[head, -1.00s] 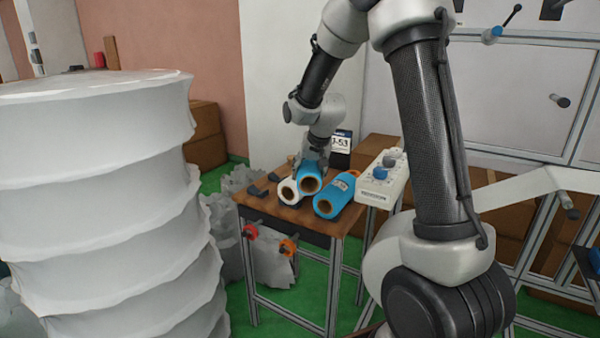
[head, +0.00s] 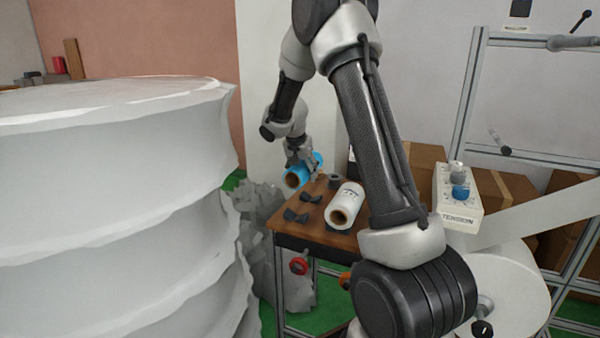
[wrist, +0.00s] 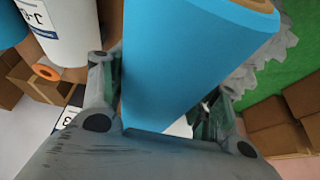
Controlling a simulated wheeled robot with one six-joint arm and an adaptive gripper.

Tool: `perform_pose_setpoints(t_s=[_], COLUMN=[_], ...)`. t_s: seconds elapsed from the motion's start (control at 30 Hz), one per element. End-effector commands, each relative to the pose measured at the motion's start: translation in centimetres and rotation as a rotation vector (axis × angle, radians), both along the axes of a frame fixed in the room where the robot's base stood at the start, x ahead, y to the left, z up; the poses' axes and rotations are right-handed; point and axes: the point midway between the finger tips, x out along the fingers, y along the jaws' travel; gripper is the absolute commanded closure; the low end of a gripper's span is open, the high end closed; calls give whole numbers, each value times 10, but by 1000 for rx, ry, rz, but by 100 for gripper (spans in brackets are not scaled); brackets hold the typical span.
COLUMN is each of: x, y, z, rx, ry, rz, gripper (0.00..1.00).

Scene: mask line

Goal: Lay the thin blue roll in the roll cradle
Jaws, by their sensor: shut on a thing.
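My gripper (head: 299,158) is shut on a blue roll (head: 296,177) with a brown core. It holds the roll above the far left edge of the table. In the wrist view the blue roll (wrist: 185,60) fills the space between my fingers (wrist: 160,100). Below and right of it, in the head view, a pair of dark V-shaped supports, the roll cradle (head: 311,198), stands empty on the table. I cannot see the gap between roll and table exactly.
A white roll (head: 345,203) lies on dark supports on the wooden table (head: 318,229). Another blue roll (wrist: 12,25) shows partly in the wrist view; my arm probably hides it in the head view. A tension box (head: 458,200) stands right. A large white stack (head: 110,200) fills the left.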

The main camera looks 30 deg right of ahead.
Motion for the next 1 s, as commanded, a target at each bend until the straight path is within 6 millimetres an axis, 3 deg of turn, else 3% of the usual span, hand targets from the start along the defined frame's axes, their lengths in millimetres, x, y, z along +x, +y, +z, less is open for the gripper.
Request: perform_pose_setpoints(t_s=[1.0], x=[0], y=[0], z=[-99], rx=[0], ry=[2], rz=[1], gripper=[65])
